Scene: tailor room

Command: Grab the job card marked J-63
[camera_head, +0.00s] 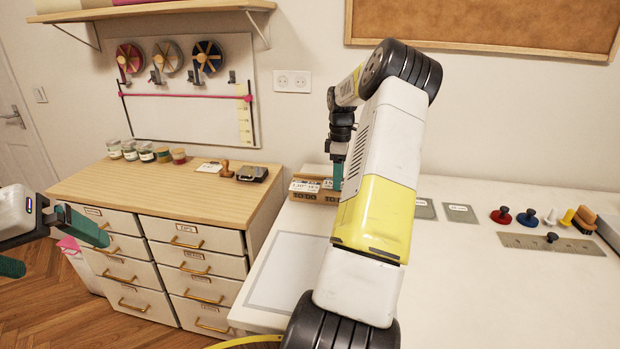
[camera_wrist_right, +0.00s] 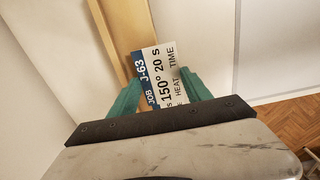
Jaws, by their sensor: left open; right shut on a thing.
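The job card J-63 (camera_wrist_right: 158,72) is white with a blue band and reads 150° and 20 s in the right wrist view. My right gripper (camera_wrist_right: 160,84) is shut on this card, one green finger on each side. In the head view my right gripper (camera_head: 337,176) is at the wooden card rack (camera_head: 312,197) on the table, partly hidden by my own arm. A white card (camera_head: 304,187) shows in the rack, left of the gripper. Whether the held card is clear of the rack I cannot tell. My left gripper (camera_head: 62,250) is open and empty at the far left.
A drawer cabinet (camera_head: 160,195) stands left of the white table (camera_head: 480,290), with jars, a wooden stamp (camera_head: 226,169) and an ink pad (camera_head: 252,174) on top. Coloured knobs (camera_head: 528,217) and a metal ruler (camera_head: 551,244) lie on the table's right. The table's front right is clear.

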